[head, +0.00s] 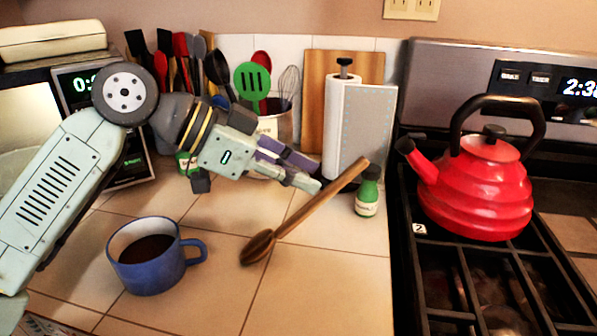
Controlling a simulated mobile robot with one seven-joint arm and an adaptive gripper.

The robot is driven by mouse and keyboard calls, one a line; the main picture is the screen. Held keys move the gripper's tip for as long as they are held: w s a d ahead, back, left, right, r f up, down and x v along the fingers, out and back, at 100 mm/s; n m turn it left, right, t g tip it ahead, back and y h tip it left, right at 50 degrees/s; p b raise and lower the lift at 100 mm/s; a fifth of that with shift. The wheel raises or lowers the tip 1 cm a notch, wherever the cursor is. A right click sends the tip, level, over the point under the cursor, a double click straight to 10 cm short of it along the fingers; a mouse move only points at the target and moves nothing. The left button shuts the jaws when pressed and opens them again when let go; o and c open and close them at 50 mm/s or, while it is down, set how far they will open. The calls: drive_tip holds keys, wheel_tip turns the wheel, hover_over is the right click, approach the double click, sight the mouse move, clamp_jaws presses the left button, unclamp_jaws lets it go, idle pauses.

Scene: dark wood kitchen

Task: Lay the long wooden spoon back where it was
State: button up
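The long wooden spoon (312,207) slants across the head view, its dark bowl end low and left over the tiled counter and its handle rising to the right. The handle's upper end overlaps the paper towel area and looks raised off the counter. My gripper (317,178) reaches in from the left, its fingertips beside the middle of the handle. I cannot tell whether the fingers touch or hold the handle, or how far apart they are.
A blue mug (150,262) of dark liquid stands left of the spoon. A small green bottle (367,194) stands below the handle's end. Utensils, a paper towel roll (340,125) and boards line the back. A red kettle (478,190) sits on the stove.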

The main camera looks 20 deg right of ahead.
drive_tip(key=shift+o, duration=1.3)
